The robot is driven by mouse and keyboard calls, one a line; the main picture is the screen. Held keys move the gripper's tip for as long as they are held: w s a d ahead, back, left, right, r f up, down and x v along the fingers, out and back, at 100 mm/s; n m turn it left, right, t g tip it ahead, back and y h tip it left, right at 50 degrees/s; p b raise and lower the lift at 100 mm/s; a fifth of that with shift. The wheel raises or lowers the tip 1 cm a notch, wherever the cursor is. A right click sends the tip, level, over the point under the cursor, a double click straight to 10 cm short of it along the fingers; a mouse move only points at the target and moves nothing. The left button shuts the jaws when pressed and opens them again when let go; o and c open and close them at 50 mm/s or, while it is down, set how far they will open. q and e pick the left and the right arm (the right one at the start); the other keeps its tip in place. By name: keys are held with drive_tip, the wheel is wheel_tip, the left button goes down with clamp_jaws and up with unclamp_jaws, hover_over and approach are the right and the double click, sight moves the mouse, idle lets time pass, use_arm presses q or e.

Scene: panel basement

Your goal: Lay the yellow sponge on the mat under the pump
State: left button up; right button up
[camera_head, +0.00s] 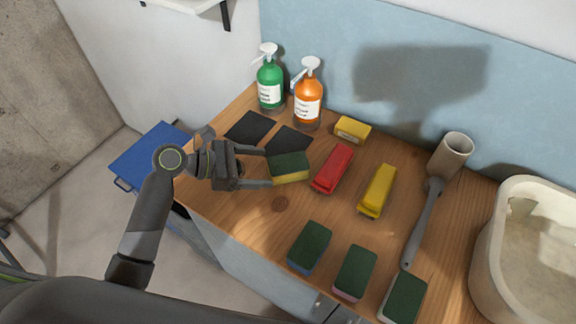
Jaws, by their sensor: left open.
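The yellow sponge (290,174) has a dark green top and yellow sides. It lies on the wooden counter, just in front of the right-hand black mat (292,138). My left gripper (271,168) is open, with its two fingers on either side of the sponge's left end. Contact between fingers and sponge cannot be told. A second black mat (249,127) lies to the left. A green pump bottle (270,82) stands behind the left mat and an orange pump bottle (307,96) behind the right mat. My right gripper is not in view.
A red brush (333,169), a yellow brush (377,191) and a yellow block (352,130) lie to the right. A blue-sided sponge (310,248), a pink-sided one (355,273) and a pale-sided one (404,298) lie along the front. A toilet brush (424,222) and basin (490,245) are at right.

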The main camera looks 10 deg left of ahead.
sight(269, 168)
use_arm(q)
drive_tip(key=shift+p+x, duration=0.4)
drive_tip(key=shift+x, duration=2)
drive_tip(key=shift+s, duration=0.1)
drive_tip(key=c, duration=1.1)
wheel_tip(269, 168, up, 10)
drive_tip(key=shift+a, duration=0.1)
drive_tip(key=s+a+r+n+t, duration=0.1)
drive_tip(key=s+a, duration=0.2)
drive_tip(key=s+a+r+y, duration=0.1)
drive_tip(key=s+a, duration=0.1)
drive_tip(key=a, duration=0.1)
drive_tip(key=s+a+r+n+t, duration=0.1)
drive_tip(key=s+a, duration=0.2)
drive_tip(key=shift+s+a+r+n+t+y, duration=0.2)
drive_tip(key=shift+s+n+t+y, duration=0.1)
drive_tip(key=shift+s, duration=0.1)
